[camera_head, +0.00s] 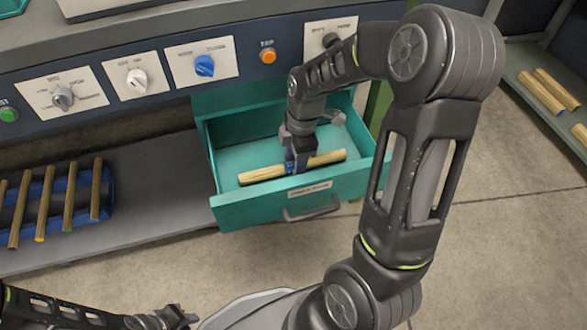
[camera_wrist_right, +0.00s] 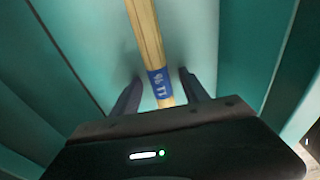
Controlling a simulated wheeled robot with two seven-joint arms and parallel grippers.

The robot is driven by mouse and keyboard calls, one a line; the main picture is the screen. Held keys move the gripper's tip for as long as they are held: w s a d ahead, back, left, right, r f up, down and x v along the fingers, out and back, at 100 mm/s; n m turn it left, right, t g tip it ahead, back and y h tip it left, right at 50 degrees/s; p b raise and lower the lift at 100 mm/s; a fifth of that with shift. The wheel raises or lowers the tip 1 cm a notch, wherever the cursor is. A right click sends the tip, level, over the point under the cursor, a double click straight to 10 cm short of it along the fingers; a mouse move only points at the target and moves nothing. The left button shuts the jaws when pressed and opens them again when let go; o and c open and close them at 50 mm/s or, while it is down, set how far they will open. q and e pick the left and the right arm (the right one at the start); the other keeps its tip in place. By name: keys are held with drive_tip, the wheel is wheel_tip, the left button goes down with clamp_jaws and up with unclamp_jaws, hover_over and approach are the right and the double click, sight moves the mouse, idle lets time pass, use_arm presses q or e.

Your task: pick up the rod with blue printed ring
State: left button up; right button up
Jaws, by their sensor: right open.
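The wooden rod with the blue printed ring (camera_head: 262,174) lies inside the open teal drawer (camera_head: 248,212). In the right wrist view the rod (camera_wrist_right: 147,35) runs up from between my fingers, and white marks show on its blue ring. My right gripper (camera_head: 296,162) is down in the drawer at the ring. The right wrist view shows its fingers (camera_wrist_right: 158,88) open, one on each side of the rod, with gaps between them and it. My left gripper (camera_head: 180,318) is at the bottom left, away from the drawer; its jaws are too small to judge.
A blue rack (camera_head: 106,207) with several wooden rods stands on the grey shelf (camera_head: 150,225) at left. A panel with knobs and buttons (camera_head: 205,66) runs above the drawer. More rods (camera_head: 540,93) lie on a shelf at far right. The drawer walls stand close around my right gripper.

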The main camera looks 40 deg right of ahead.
idle(0.6)
clamp_jaws()
idle(0.4)
